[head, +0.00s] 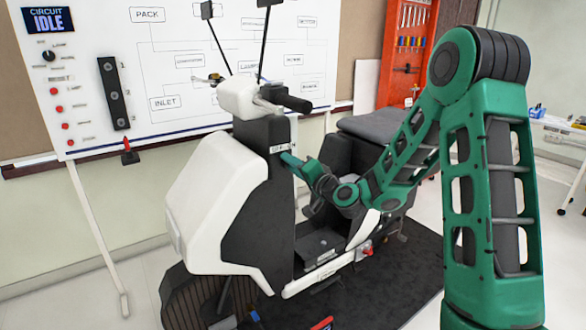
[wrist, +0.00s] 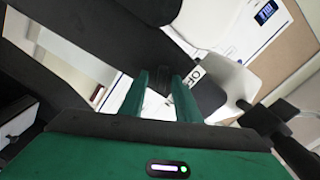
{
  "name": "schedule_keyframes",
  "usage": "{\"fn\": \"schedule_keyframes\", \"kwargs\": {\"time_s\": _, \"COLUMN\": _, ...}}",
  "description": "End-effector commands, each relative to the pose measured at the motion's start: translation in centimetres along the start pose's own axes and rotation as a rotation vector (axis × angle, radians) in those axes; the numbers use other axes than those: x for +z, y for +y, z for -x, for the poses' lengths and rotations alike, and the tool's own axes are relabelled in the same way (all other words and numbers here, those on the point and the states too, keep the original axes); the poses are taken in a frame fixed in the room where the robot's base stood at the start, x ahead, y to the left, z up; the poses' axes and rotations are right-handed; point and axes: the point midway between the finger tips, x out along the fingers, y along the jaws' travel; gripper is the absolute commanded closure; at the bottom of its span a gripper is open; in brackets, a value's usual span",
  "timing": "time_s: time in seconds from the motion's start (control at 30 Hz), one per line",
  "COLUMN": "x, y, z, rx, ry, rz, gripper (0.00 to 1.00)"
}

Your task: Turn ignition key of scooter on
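The scooter (head: 213,192), white and black, stands upright in the middle of the head view. Its black front column has a small white label (head: 279,148) high on its rider side. My gripper (head: 287,158) reaches in from the right, its tips at the column just below that label. In the wrist view, the two green fingers (wrist: 159,80) stand apart, with a small dark piece (wrist: 158,77) between their tips. It may be the ignition key, but its shape is not clear. A white label with part of a word shows right of the fingers. The key's position cannot be read.
A whiteboard (head: 172,62) behind the scooter carries a display (head: 48,20) reading "CIRCUIT IDLE". The handlebar grip (head: 287,99) and mirror stalks rise above my gripper. The seat (head: 378,124) is behind my forearm. A dark mat (head: 385,290) lies under the scooter.

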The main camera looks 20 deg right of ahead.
Motion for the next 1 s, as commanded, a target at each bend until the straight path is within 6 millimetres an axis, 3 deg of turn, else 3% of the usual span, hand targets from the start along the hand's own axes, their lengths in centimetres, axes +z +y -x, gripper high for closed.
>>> {"fn": "schedule_keyframes", "kwargs": {"time_s": 0.17, "x": -0.1, "y": 0.1, "z": 1.4, "rx": 0.003, "ry": 0.001, "rz": -0.001, "gripper": 0.7}}
{"fn": "schedule_keyframes", "kwargs": {"time_s": 0.6, "x": -0.1, "y": 0.2, "z": 8.8, "rx": 0.006, "ry": 0.001, "rz": -0.003, "gripper": 0.7}}
{"fn": "schedule_keyframes", "kwargs": {"time_s": 0.8, "x": 0.0, "y": 0.2, "z": 10.3, "rx": 0.004, "ry": 0.0, "rz": -0.002, "gripper": 0.7}}
{"fn": "schedule_keyframes", "kwargs": {"time_s": 1.0, "x": 0.0, "y": 0.1, "z": 10.6, "rx": 0.002, "ry": 0.0, "rz": 0.0, "gripper": 0.7}}
